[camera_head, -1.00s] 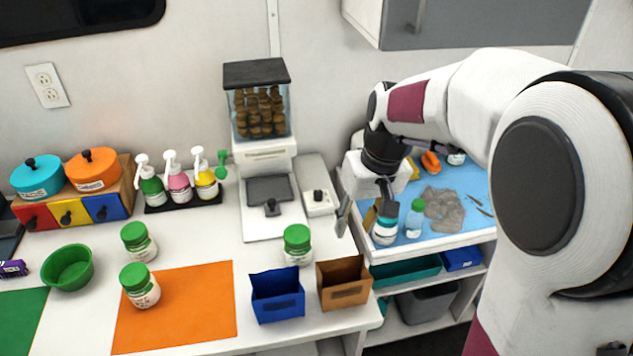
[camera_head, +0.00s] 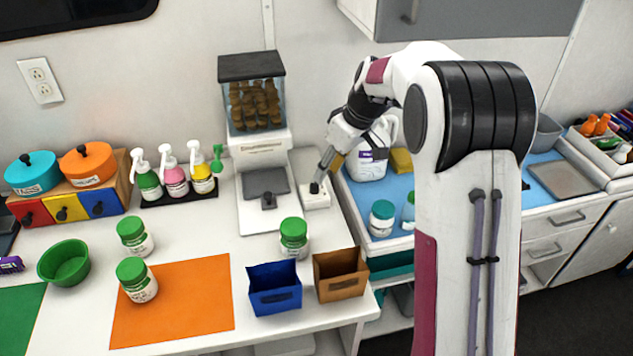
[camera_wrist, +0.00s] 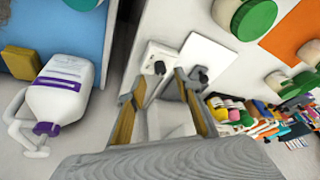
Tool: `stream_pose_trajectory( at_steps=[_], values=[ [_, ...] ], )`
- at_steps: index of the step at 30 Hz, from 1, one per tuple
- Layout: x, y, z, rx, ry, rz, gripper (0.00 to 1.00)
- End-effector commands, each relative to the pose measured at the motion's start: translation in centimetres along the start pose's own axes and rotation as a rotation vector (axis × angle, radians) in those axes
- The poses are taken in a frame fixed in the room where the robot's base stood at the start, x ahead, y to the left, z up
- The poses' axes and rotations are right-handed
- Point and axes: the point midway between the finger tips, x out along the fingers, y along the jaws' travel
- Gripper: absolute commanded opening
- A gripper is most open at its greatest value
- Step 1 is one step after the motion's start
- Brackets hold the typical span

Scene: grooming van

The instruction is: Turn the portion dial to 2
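A small white box (camera_head: 316,203) with a black knob (camera_head: 314,188), apparently the portion dial, stands right of the treat dispenser (camera_head: 262,152). My gripper (camera_head: 322,172) is just above the knob, pointing down at it. In the wrist view my gripper (camera_wrist: 163,84) is open, its two fingers apart. The knob (camera_wrist: 159,68) shows beyond and between the fingertips; I cannot tell whether they touch it. Any markings on the dial are too small to read. A second black knob (camera_head: 268,201) sits at the front of the dispenser; it also shows in the wrist view (camera_wrist: 200,74), right of the fingers.
A green-lidded jar (camera_head: 294,239), a blue bin (camera_head: 275,290) and a brown bin (camera_head: 341,276) stand in front of the dispenser. A white jug (camera_head: 367,165) and a teal-lidded jar (camera_head: 382,219) are on the blue-topped surface at right.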

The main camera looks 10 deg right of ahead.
Motion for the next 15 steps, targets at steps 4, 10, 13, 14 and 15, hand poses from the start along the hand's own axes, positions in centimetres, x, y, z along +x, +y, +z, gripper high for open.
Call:
stream_pose_trajectory(
  at_steps=[4,10,13,14,15],
  values=[
    [-0.54,0.13,-1.01,-0.098,0.025,0.003,0.33],
    [-0.53,0.06,-1.01,-0.173,0.025,0.002,0.33],
    [-0.53,0.06,-1.0,-0.18,0.025,0.003,0.33],
    [-0.53,0.06,-1.0,-0.181,0.025,0.003,0.33],
    [-0.53,0.06,-0.99,-0.18,0.025,0.003,0.33]
  ],
)
